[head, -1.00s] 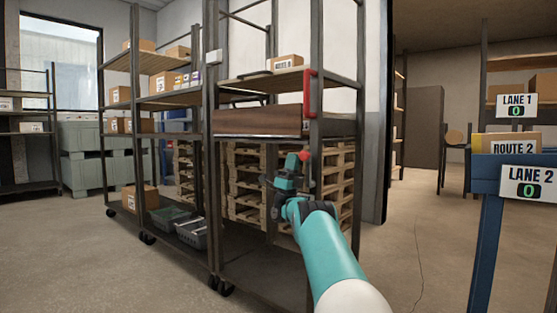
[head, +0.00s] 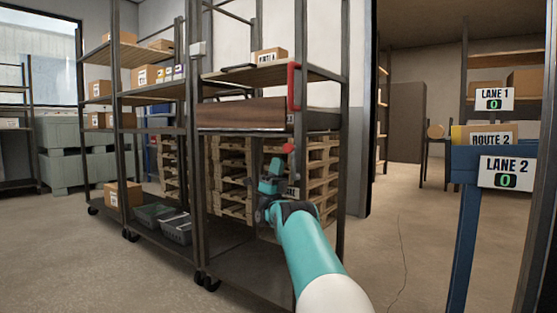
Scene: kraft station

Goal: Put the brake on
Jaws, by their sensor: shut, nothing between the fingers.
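A tall dark-framed rack cart (head: 342,180) on casters stands in front of me. It has a red vertical handle (head: 293,87) on its near right post. A small red knob (head: 288,147) shows lower down beside that post, below the wooden panel; what it is fixed to is hard to make out. No part is plainly marked as the brake. My gripper (head: 276,163), teal and dark, is shut and empty. It is just below and left of the red knob in the picture, apart from it. My arm hides part of the cart's lower right side.
Stacked wooden pallets (head: 230,180) show behind the cart's frame. The cart's shelf holds a labelled box (head: 269,56). More racks with boxes stand to the left. A blue stand (head: 463,215) with lane signs is at the right. The floor (head: 395,270) between is clear.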

